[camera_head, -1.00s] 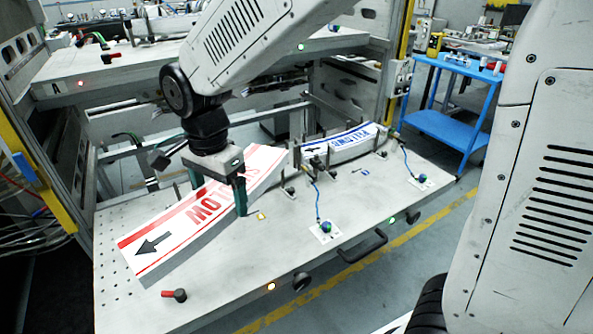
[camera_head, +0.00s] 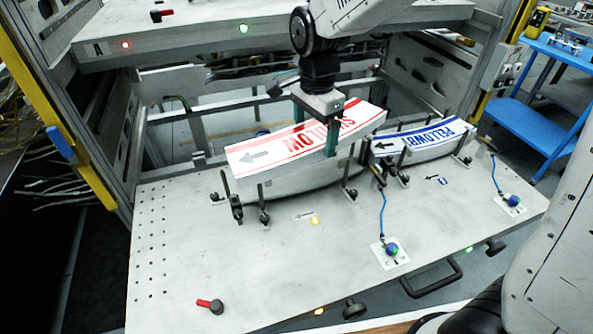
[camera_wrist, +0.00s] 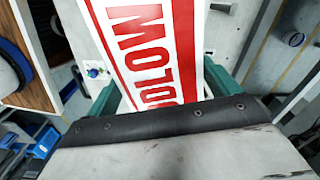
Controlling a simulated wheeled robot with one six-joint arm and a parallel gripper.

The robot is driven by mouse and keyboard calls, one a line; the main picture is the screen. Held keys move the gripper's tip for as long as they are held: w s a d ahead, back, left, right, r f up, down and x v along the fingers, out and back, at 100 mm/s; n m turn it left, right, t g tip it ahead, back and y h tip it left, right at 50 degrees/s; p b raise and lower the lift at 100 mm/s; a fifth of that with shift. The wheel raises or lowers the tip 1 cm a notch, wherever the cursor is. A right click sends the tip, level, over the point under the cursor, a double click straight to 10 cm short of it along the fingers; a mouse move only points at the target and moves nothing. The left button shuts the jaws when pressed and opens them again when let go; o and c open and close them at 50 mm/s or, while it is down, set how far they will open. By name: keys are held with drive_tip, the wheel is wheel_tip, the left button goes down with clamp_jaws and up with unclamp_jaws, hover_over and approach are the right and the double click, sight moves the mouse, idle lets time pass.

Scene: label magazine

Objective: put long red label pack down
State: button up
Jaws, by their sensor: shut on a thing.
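The long red label pack (camera_head: 275,150) is a long white block with red stripes, red lettering and a grey arrow. My gripper (camera_head: 318,136) is shut across its middle, with a green finger down its near side. The pack lies lengthwise over the left row of dark upright posts (camera_head: 235,205), above a white curved body (camera_head: 300,181). I cannot tell whether the pack touches that body. In the wrist view the pack (camera_wrist: 150,45) runs between the green fingers (camera_wrist: 165,88). Its far side is hidden.
A blue-lettered pack (camera_head: 425,138) sits among posts just to the right. A blue cable with a round knob (camera_head: 391,249) stands in front. A red-handled lever (camera_head: 211,305) lies at front left. The perforated left part of the bench (camera_head: 165,240) is clear.

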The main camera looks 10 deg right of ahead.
drive_tip(key=w+d+f+m, duration=0.1)
drive_tip(key=w+d, duration=0.1)
drive_tip(key=d, duration=0.2)
drive_tip(key=w+d+f+m, duration=0.1)
drive_tip(key=w+d, duration=0.1)
drive_tip(key=d, duration=0.2)
drive_tip(key=w+d+f+m, duration=0.1)
drive_tip(key=w+d, duration=0.2)
drive_tip(key=d, duration=0.2)
drive_tip(key=shift+w+f, duration=0.1)
drive_tip(key=shift+f, duration=0.25)
drive_tip(key=shift+a+f, duration=0.1)
drive_tip(key=a+f, duration=0.2)
drive_tip(key=a, duration=0.5)
drive_tip(key=s+a+f, duration=0.1)
drive_tip(key=a+f, duration=0.2)
drive_tip(key=a, duration=0.5)
drive_tip(key=shift+s, duration=0.15)
drive_tip(key=shift+f, duration=0.3)
drive_tip(key=shift+f, duration=0.15)
drive_tip(key=o, duration=1.2)
